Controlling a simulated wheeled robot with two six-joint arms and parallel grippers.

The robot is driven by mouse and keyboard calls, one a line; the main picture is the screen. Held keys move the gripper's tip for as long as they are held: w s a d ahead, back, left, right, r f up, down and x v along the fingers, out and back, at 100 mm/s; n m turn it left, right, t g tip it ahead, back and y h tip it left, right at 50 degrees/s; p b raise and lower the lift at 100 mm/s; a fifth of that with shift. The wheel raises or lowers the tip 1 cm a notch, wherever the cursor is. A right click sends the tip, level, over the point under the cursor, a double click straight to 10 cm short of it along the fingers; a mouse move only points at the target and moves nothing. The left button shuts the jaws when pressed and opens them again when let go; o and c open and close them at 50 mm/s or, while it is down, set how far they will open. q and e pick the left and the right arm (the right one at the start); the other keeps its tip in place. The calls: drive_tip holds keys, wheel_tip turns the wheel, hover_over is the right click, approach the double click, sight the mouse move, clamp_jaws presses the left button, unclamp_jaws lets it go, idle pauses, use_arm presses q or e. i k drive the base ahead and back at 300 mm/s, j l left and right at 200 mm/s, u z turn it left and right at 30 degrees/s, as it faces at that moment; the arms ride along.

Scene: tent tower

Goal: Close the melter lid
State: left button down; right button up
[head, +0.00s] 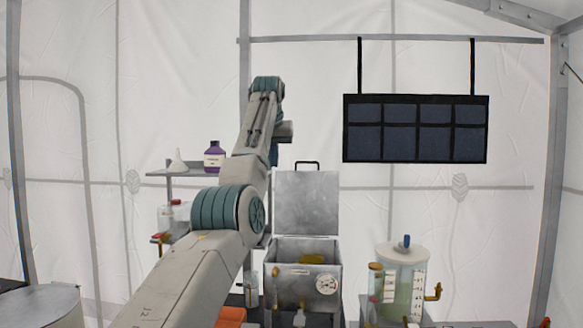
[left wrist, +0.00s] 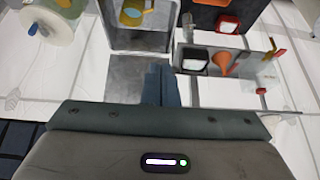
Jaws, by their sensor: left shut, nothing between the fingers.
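The melter (head: 308,292) is a grey metal box with a round gauge on its front, low in the middle of the head view. Its lid (head: 308,205) stands upright at the back, open, with a black handle (head: 307,163) on its top edge. A yellow object lies inside the box. My left gripper (head: 274,154) points down by the lid's upper left corner, partly hidden by my arm. In the left wrist view its shut, empty fingers (left wrist: 161,84) overlap the grey lid panel (left wrist: 125,75). I cannot tell whether they touch. My right gripper is not in view.
A clear tank (head: 400,285) with a white top stands right of the melter. A shelf at left holds a purple-brown bottle (head: 214,157) and a white funnel (head: 178,162). A dark pocket panel (head: 415,128) hangs at upper right. Air above the box is clear.

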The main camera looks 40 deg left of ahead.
sight(307, 202)
drive_tip(key=i+j, duration=1.25)
drive_tip(key=i, duration=0.15)
